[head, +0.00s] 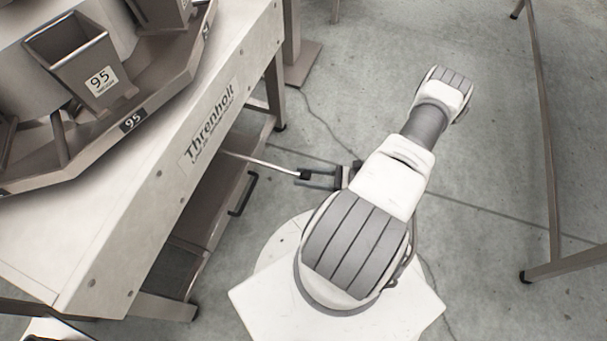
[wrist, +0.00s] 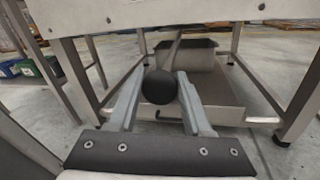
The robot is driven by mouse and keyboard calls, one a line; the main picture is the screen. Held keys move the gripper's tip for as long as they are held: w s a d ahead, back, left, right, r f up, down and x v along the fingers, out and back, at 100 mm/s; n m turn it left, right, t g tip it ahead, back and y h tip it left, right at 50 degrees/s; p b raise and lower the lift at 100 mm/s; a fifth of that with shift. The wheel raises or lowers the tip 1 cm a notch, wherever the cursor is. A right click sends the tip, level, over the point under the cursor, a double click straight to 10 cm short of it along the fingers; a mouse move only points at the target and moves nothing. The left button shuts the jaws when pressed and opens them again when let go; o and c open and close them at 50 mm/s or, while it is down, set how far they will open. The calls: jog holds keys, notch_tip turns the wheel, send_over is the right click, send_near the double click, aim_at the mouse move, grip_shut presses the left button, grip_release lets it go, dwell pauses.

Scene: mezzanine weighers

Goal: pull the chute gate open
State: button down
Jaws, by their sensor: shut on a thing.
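The chute gate's pull rod (head: 262,163) is a thin pale bar that sticks out from under the side of the Threnholt machine in the head view. It ends in a black ball knob (wrist: 159,87), which is large in the middle of the wrist view. My gripper (head: 309,178) is at the rod's outer end, its two grey fingers on either side of the knob and shut on it. In the wrist view the rod (wrist: 176,48) runs back behind the knob under the machine. The gate plate itself cannot be made out.
The machine's pale side panel (head: 150,215) stands left of my arm, with tilted buckets (head: 85,62) above it. Below the panel is a brown tray or drawer with a black handle (head: 243,194). A metal frame (head: 552,170) stands at right. Bare concrete floor (head: 480,160) lies between.

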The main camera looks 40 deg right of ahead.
jog(key=shift+s+d, duration=0.15)
jog(key=shift+s, duration=0.15)
jog(key=shift+c, duration=1.8)
grip_release()
jog(key=shift+w, duration=0.1)
jog(key=p+v, duration=0.1)
jog(key=v, duration=1.6)
jog(key=shift+s+d, duration=0.15)
jog(key=shift+s, duration=0.1)
